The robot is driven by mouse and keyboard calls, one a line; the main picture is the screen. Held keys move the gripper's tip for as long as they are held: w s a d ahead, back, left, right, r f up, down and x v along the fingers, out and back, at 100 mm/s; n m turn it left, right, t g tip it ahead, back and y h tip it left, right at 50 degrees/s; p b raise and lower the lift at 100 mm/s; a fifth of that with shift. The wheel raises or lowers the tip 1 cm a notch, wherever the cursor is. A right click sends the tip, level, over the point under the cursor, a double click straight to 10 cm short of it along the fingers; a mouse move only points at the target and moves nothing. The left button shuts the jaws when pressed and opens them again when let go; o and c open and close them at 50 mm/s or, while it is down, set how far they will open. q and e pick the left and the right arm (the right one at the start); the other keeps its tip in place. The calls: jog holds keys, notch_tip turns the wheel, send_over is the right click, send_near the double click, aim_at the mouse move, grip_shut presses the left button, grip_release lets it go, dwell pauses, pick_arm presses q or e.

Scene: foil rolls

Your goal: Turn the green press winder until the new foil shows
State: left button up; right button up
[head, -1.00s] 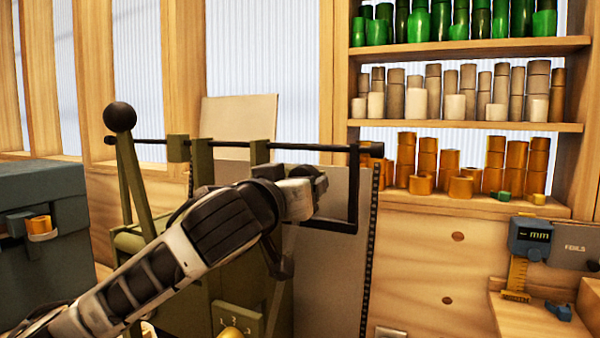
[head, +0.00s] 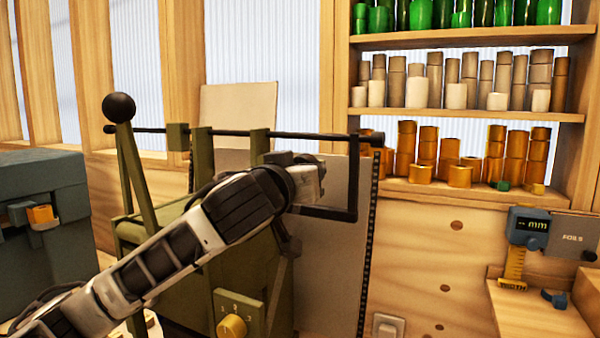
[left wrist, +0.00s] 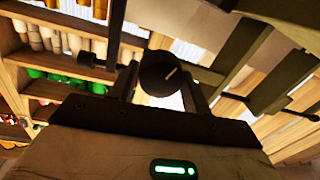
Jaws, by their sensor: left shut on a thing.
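The olive-green press (head: 190,225) stands left of centre in the head view, with a ball-topped lever (head: 118,107) and a dark horizontal shaft (head: 225,133) along its top. At the shaft's right end, the winder crank (head: 354,180) hangs down, and its handle (head: 325,213) points back left. My left gripper (head: 312,182) is at this crank handle, its fingertips partly hidden in the head view. In the left wrist view, my left gripper (left wrist: 160,88) has its fingers on both sides of a round dark handle end (left wrist: 157,73) and is shut on it. My right gripper is out of view.
Shelves (head: 470,115) of green, grey and copper-coloured rolls stand at the back right. A pale panel (head: 325,250) with a dark dotted edge is behind the crank. A numbered yellow knob (head: 231,326) is on the press front.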

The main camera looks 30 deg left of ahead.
pick_arm(q)
jog(key=m, duration=1)
jog(key=m+t+h, duration=0.1)
jog(key=m, duration=0.9)
jog(key=shift+a+h, duration=0.15)
jog(key=shift+h, duration=0.15)
jog(key=shift+f+m, duration=0.1)
jog(key=shift+m, duration=0.4)
jog(key=o, duration=1)
